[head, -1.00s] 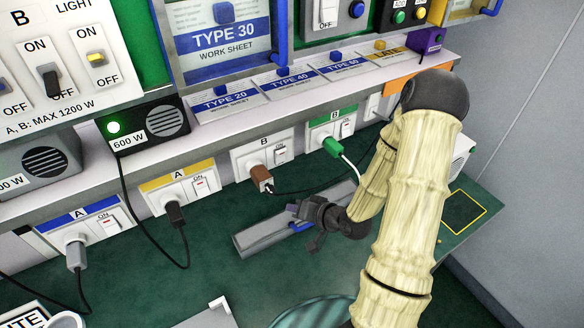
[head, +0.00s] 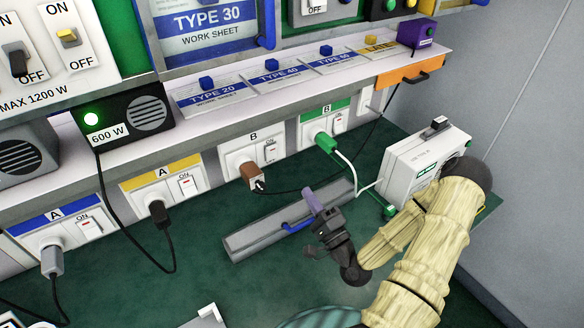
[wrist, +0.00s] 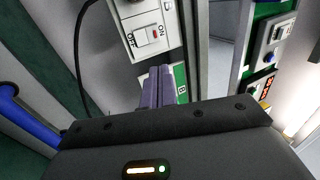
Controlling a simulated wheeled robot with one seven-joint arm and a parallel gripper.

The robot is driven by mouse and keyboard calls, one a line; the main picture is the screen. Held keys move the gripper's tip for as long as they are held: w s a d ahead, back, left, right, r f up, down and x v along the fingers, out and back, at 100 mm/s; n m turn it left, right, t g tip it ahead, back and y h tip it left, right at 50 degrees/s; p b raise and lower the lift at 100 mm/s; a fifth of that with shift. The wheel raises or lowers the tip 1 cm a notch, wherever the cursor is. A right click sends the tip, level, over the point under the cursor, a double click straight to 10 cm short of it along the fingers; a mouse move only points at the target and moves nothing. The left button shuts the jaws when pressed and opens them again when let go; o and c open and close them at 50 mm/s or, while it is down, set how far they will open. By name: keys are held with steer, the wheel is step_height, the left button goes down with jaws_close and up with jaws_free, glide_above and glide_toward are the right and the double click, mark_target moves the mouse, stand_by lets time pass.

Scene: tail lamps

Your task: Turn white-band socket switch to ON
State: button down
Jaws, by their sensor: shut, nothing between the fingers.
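The white-band socket (head: 240,157), marked B, is on the sloped strip at the desk's back. A brown plug (head: 252,175) is in it. Its switch (head: 271,150) is on the right side, with a red mark. In the wrist view this switch (wrist: 149,37) shows close up, with OFF at its left and ON at its right. I cannot tell its position surely. My gripper (head: 309,194) is shut and empty, below and right of the socket and apart from it. In the wrist view the purple fingertips (wrist: 160,70) appear just below the switch plate.
The green-band socket (head: 322,122) with a green plug is to the right. The yellow-band socket (head: 160,180) is to the left. A grey tray with a blue handle (head: 298,225) lies behind my gripper. A white box (head: 425,155) stands at right. Cords cross the desk.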

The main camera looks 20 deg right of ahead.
mark_target(277, 147)
steer(key=p+x, duration=0.5)
steer(key=x, duration=0.8)
steer(key=shift+w+a+r, duration=0.1)
steer(key=shift+w+r, duration=0.05)
steer(key=shift+w, duration=0.2)
